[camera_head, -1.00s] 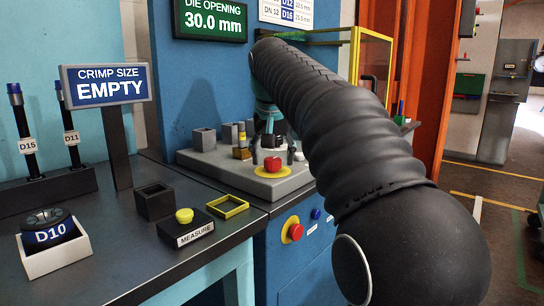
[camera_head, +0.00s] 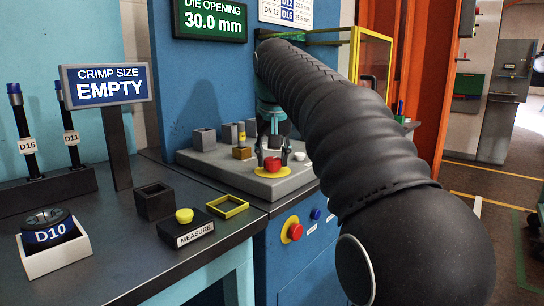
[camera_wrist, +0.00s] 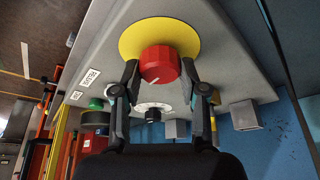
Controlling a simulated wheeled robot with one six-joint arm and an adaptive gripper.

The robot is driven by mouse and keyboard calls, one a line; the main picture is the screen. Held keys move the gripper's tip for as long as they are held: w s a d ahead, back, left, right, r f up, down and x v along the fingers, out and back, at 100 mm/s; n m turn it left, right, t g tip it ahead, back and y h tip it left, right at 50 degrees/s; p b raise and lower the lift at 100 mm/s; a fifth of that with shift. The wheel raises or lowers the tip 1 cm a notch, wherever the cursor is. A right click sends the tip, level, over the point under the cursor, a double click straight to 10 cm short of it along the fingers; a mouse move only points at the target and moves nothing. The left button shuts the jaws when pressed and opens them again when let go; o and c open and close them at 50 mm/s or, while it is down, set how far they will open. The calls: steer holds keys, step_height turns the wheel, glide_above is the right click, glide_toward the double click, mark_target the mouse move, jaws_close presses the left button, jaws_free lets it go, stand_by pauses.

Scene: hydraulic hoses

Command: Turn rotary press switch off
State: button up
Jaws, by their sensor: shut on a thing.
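A red rotary knob (camera_wrist: 159,65) with a white pointer line sits on a round yellow plate (camera_wrist: 172,27) on the grey panel. My gripper (camera_wrist: 160,73) has its two black fingers on either side of the knob and is shut on it. In the head view the red knob (camera_head: 272,164) shows on its yellow plate (camera_head: 257,173), with my gripper (camera_head: 272,154) reaching down over it. The word or mark that the pointer stands at cannot be read.
A black dial (camera_wrist: 152,115) on a white scale and a green button (camera_wrist: 96,103) are on the same panel. Grey blocks (camera_head: 204,139) stand behind the knob. A red button (camera_head: 295,231) is on the blue front below. A yellow measure button (camera_head: 184,215) is on the bench.

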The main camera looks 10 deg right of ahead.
steer(key=n+y, duration=0.1)
steer(key=n, duration=0.3)
steer(key=shift+d+y, duration=0.1)
steer(key=shift+y, duration=0.2)
steer(key=n, duration=0.2)
steer(key=n+g+y, duration=0.1)
steer(key=n, duration=0.1)
steer(key=shift+n+y, duration=0.3)
steer(key=n+g+y, duration=0.1)
steer(key=n, duration=0.3)
steer(key=shift+w+n, duration=0.1)
steer(key=shift+n, duration=0.2)
steer(key=shift+n+g+y, duration=0.4)
steer(key=shift+n+g, duration=0.3)
steer(key=shift+n, duration=1.1)
steer(key=o, duration=1.1)
steer(key=shift+o, duration=0.2)
